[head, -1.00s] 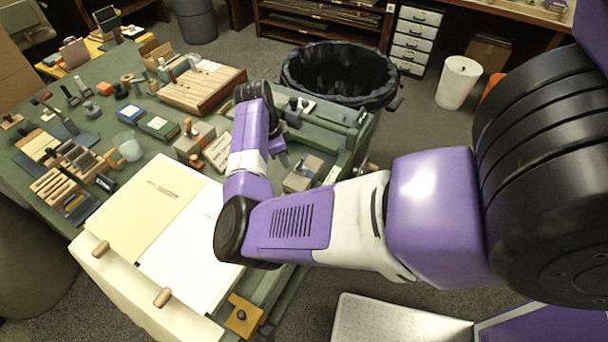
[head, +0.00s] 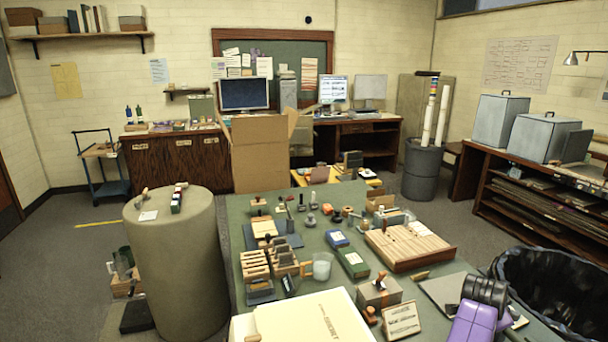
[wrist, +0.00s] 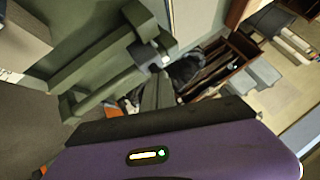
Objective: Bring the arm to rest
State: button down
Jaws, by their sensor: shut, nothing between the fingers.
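My arm shows in the head view only as a purple link with a black ribbed joint at the lower right, over the near right part of the green table. The fingers are hidden in that view. In the wrist view the purple hand body fills the bottom, and the two grey fingers of my gripper (wrist: 157,88) stand side by side above its dark edge. They are shut with nothing between them. The fingers are small and dark against a cluttered background.
The green table (head: 237,212) holds stamps, a wooden slotted tray (head: 432,262), a clear cup (head: 322,267) and a cream board (head: 310,318). A black-lined bin (head: 545,285) stands right of it. A round grey-green column (head: 178,265) stands left. A cardboard box (head: 260,155) is behind.

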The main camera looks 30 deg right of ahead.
notch_tip(320, 180, up, 9)
jog(key=w+a+n+t+h, duration=0.2)
jog(key=n+t+h, duration=0.3)
jog(key=n, duration=0.3)
jog(key=w+a+r+n+t+y, duration=0.1)
jog(key=a+n+t+y, duration=0.1)
jog(key=a+n+t, duration=0.5)
jog(key=a+r+n+t+y, duration=0.2)
jog(key=a+n, duration=0.1)
jog(key=a, duration=0.7)
jog(key=s+a+f+n+t+y+b, duration=0.1)
jog(key=s+a+n+t+y, duration=0.25)
jog(key=a, duration=0.75)
jog(key=s+a+f+n+y, duration=0.2)
jog(key=s+a+n+y, duration=0.15)
jog(key=s+a, duration=0.6)
jog(key=s+a+f+m+g+y, duration=0.2)
jog(key=s+a+f+g+y, duration=0.1)
jog(key=s+a, duration=0.8)
jog(key=shift+s+a+g, duration=0.25)
jog(key=shift+a+g, duration=0.2)
jog(key=shift+a, duration=0.3)
